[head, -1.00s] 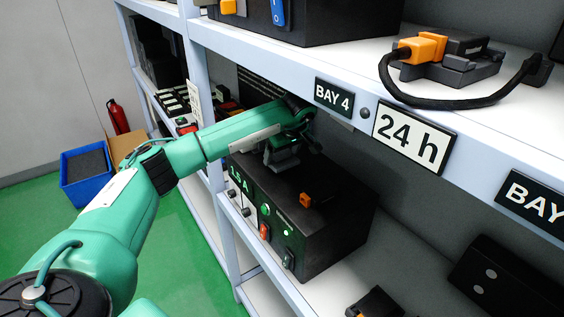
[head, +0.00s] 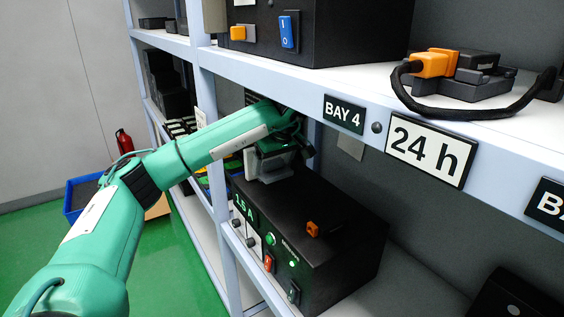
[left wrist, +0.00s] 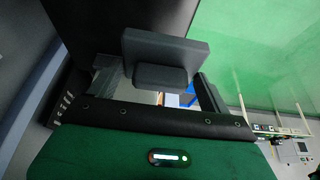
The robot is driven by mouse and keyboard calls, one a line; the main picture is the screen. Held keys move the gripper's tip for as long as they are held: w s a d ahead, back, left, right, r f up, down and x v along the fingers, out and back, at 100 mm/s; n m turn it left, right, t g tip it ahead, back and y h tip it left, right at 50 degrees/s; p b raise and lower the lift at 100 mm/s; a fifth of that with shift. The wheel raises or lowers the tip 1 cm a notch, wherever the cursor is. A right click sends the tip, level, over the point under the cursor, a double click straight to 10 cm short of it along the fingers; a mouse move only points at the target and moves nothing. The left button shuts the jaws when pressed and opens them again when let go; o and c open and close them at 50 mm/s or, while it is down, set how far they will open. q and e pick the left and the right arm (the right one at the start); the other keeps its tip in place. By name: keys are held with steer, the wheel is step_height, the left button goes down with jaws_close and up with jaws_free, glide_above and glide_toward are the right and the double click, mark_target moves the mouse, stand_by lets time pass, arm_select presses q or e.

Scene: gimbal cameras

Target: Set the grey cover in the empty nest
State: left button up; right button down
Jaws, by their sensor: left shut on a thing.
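The grey cover (left wrist: 165,52) shows in the left wrist view as a dark grey plate with a smaller block on its near side, between the fingers of my left gripper (left wrist: 158,88). In the head view my left gripper (head: 272,158) is shut on it beneath the upper shelf, above the back left of a black power unit. A grey piece (head: 268,166) shows at the jaws there, partly hidden by the gripper. I cannot make out the empty nest in either view. My right gripper is not in view.
The black power unit (head: 330,245) has lit green buttons and a small orange part on top. The upper shelf edge (head: 365,135) runs close over my left wrist. A shelf upright (head: 207,120) stands beside the forearm. A charger (head: 465,82) with a cable sits on the upper shelf.

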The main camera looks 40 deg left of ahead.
arm_select(q)
steer(key=shift+s+a, duration=0.35)
steer(key=shift+s, duration=0.55)
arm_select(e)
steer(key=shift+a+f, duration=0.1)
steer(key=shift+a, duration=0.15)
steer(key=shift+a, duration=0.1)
arm_select(q)
steer(key=s+a+b, duration=0.1)
steer(key=s+a, duration=0.1)
steer(key=s, duration=0.4)
steer(key=shift+s+a, duration=0.3)
steer(key=shift+a, duration=0.05)
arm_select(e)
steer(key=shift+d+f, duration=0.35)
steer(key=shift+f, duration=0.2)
arm_select(q)
steer(key=s+a+b, duration=0.1)
steer(key=s+a, duration=0.1)
steer(key=s, duration=0.4)
steer(key=shift+s+a+b, duration=0.2)
steer(key=shift+a+b, duration=0.15)
steer(key=shift+b, duration=0.05)
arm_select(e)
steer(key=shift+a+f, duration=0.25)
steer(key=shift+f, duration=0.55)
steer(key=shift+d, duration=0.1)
